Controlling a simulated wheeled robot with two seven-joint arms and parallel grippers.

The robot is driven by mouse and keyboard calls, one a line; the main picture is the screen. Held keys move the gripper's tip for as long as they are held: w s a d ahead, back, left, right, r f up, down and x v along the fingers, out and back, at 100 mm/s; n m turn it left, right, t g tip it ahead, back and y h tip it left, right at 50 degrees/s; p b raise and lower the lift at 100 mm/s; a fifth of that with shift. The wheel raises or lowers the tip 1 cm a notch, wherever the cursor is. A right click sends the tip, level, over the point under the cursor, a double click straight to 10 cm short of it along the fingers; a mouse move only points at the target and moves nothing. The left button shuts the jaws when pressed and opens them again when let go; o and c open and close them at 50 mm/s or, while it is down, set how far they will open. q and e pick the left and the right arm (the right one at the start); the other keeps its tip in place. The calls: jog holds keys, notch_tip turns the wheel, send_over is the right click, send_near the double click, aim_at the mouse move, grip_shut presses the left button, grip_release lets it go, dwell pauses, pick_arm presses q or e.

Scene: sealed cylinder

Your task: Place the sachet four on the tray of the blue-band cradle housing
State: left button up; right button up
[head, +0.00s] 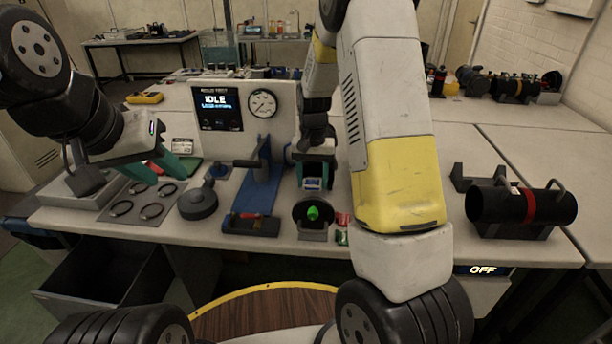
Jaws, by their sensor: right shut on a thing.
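My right gripper (313,187) points down at the middle of the bench. It is shut on a small blue and pale packet (312,183), probably a sachet; its number is not readable. The packet is just above and behind a dark cylinder housing (313,212) seen end-on, with a green knob at its centre, in a grey cradle. I cannot make out a blue band or a tray on it. Small red (342,219) and green (342,238) packets lie right of this housing. My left gripper (162,176) is open and empty, above the bench's left part.
A black cylinder with a red band (528,207) lies in a cradle at the right. A blue stand (262,190), a round dark weight-like object (198,203) and a plate with rings (150,208) stand left of the housing. My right arm hides bench behind it.

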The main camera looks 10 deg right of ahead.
aim_at(316, 183)
jog(key=f, duration=0.1)
jog(key=d+f, duration=0.1)
jog(key=f, duration=0.1)
jog(key=shift+d, duration=0.1)
jog(key=shift+f, duration=0.35)
jog(key=shift+f, duration=0.1)
jog(key=o, duration=1.3)
